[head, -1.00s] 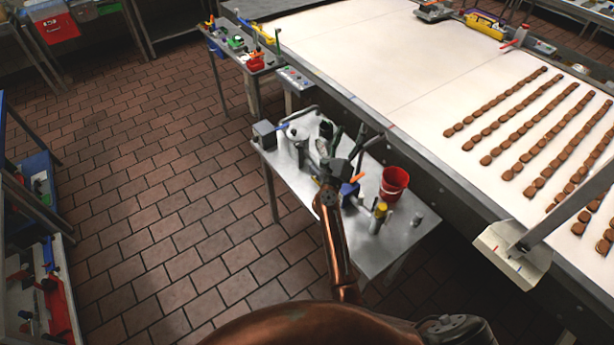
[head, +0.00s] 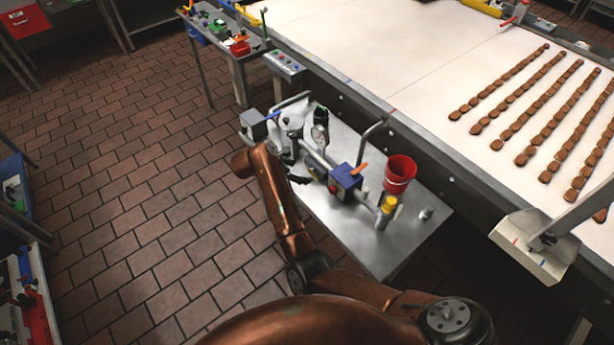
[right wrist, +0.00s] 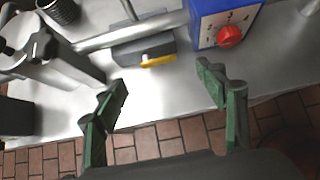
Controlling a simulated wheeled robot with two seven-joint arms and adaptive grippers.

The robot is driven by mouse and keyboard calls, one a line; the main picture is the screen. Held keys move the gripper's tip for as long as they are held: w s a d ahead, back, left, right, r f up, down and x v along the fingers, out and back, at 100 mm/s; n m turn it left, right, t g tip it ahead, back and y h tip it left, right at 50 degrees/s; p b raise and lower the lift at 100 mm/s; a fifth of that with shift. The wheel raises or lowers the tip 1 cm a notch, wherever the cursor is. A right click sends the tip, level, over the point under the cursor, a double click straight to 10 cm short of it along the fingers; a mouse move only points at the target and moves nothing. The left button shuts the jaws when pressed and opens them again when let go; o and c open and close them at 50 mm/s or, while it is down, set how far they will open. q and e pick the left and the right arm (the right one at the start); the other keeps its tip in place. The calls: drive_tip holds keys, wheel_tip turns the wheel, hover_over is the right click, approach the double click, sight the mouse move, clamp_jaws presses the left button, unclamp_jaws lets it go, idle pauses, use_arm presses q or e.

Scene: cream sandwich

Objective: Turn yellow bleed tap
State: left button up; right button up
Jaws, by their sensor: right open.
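The yellow tap (right wrist: 158,61) shows in the right wrist view as a small yellow lever on a grey block (right wrist: 143,48), under a metal pipe. I cannot pick it out in the head view. My right gripper (right wrist: 162,82) is open and empty, its green fingers spread on either side, with the tap ahead between them and apart from both. In the head view my right gripper (head: 294,168) is small and dark at the bench's left front edge, partly hidden by my arm. My left gripper is not in view.
A blue box (right wrist: 222,20) with a red knob (right wrist: 230,36) stands close to the right finger. On the metal bench (head: 385,250) are pipes, a red bucket (head: 400,174) and a yellow-capped fitting (head: 390,205). The conveyor (head: 400,60) with biscuit rows runs behind.

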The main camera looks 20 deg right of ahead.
sight(313, 175)
drive_tip(key=shift+w+f, duration=0.25)
drive_tip(key=shift+f, duration=0.4)
drive_tip(key=shift+w+d+f, duration=0.1)
drive_tip(key=shift+d+f, duration=0.05)
drive_tip(key=x, duration=0.7)
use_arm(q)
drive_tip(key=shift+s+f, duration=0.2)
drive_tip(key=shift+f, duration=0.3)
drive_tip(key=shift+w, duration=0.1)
use_arm(e)
drive_tip(key=shift+c, duration=0.4)
